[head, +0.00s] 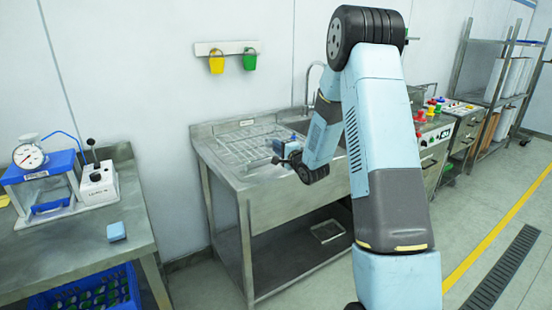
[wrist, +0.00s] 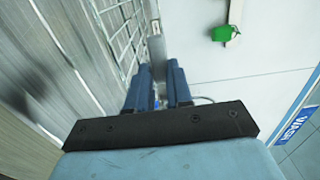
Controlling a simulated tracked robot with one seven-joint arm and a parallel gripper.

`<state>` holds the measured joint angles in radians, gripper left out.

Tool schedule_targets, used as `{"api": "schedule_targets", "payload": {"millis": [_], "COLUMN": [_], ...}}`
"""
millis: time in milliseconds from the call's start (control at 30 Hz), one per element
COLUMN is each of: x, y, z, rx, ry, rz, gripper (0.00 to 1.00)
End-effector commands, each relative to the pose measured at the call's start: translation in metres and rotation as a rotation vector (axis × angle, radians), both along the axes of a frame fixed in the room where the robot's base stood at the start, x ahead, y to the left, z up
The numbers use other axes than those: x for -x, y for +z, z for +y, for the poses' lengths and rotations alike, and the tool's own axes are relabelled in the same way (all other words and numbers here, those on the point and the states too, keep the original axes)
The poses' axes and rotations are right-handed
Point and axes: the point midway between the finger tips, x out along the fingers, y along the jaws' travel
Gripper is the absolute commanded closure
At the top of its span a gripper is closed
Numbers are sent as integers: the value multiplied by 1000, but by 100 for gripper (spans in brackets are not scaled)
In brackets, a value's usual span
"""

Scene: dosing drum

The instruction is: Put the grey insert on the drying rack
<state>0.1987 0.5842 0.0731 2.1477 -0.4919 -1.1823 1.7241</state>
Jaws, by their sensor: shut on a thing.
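The wire drying rack (head: 243,143) lies on the left part of the steel sink bench; its wire grid also shows at the upper left of the wrist view (wrist: 122,35). My gripper (head: 279,149) is low over the bench at the rack's right side. In the wrist view my gripper's blue fingers (wrist: 160,75) are closed around a small grey piece, the grey insert (wrist: 156,48), which sticks out past the fingertips beside the rack's edge. Most of the insert is hidden between the fingers, and I cannot tell whether it touches the rack.
The sink basin and tap (head: 311,85) are right of the rack. The floor at right is clear.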

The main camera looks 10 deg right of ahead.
Motion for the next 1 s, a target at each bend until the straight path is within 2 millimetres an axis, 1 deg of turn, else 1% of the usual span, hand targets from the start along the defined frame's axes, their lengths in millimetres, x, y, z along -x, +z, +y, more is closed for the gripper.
{"api": "schedule_targets", "payload": {"millis": [167, 200, 300, 433, 767, 800, 1000], "x": [-2, -3, -3, -3, -3, -3, -3], "y": [-9, -12, -27, -41, -43, -43, -42], "z": [7, 10, 9, 8, 8, 8, 8], "rx": [0, 0, -1, 0, 0, 0, 0], "ry": [1, 3, 1, 0, -1, -1, -1], "rz": [1, 1, 3, 2, 0, 0, 0], "gripper": [100, 100, 100, 100, 100, 78, 59]}}
